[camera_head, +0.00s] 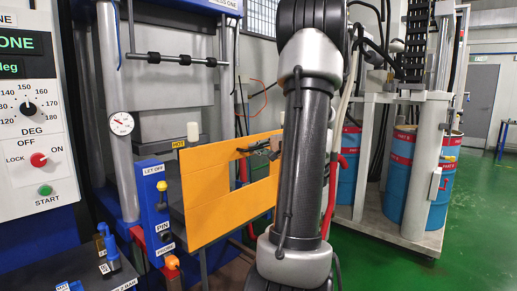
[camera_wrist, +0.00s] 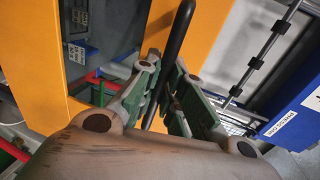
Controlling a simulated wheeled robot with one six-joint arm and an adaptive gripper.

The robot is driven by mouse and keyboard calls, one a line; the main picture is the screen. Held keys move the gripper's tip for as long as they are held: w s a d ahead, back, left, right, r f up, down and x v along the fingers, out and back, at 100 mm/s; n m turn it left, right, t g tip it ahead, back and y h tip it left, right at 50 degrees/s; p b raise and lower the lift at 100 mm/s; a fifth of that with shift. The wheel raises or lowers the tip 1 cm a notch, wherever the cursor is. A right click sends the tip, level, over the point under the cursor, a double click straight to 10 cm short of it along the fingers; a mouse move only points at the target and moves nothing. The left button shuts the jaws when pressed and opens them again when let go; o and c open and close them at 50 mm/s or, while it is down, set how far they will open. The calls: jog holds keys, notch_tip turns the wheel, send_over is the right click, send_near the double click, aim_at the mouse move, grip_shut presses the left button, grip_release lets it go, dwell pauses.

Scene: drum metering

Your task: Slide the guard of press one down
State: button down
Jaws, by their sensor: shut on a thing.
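The guard of press one is an orange panel (camera_head: 215,195) with a rectangular cut-out, standing in front of the press (camera_head: 170,85). It also shows in the wrist view (camera_wrist: 203,38). A dark bar handle (camera_wrist: 176,48) runs along the guard. It shows in the head view (camera_head: 252,148) at the panel's upper right. My gripper (camera_wrist: 166,78) has its green-padded fingers on both sides of this bar and is shut on it. In the head view my arm hides the guard's right edge and most of my gripper.
A blue post (camera_head: 157,220) with LET OFF and PIN labels stands left of the guard. A control panel (camera_head: 35,110) with a dial and red switch is at far left. Blue-and-red drums (camera_head: 402,170) stand behind a grey frame at right. Green floor (camera_head: 470,230) is clear at right.

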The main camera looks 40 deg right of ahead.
notch_tip(320, 180, down, 37)
jog(key=shift+f, duration=0.2)
jog(key=shift+s+a+f, duration=0.1)
jog(key=shift+s, duration=0.05)
jog(key=c, duration=1.5)
grip_release()
jog(key=shift+c, duration=0.2)
jog(key=v, duration=1.2)
